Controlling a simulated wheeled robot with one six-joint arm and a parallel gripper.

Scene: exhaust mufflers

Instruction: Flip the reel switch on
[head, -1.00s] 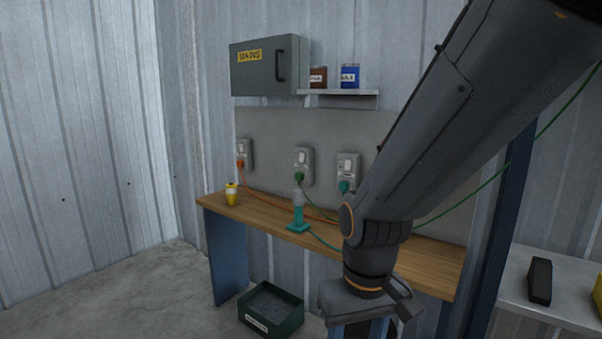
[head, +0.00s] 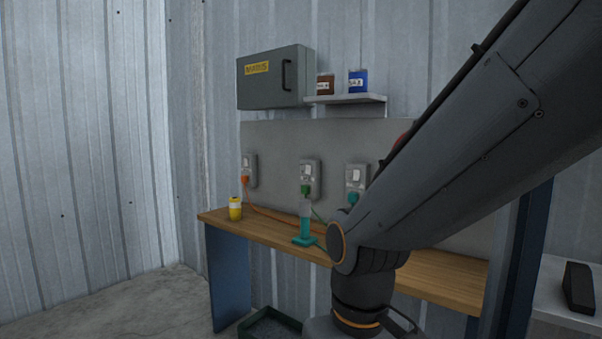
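Three switched wall sockets sit in a row on the grey back panel above the bench. The left socket (head: 249,170) has an orange plug and orange cable. The middle socket (head: 310,179) has a green plug. No reel is clearly visible. My arm's wrist is low in front of the bench, and my gripper's fingers are below the picture.
The wooden bench (head: 440,279) holds a yellow pot (head: 235,209) and a teal stand with a clear tube (head: 304,230). A grey mains box (head: 273,80) and a shelf with two tins hang above. A dark green bin (head: 268,326) is on the floor.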

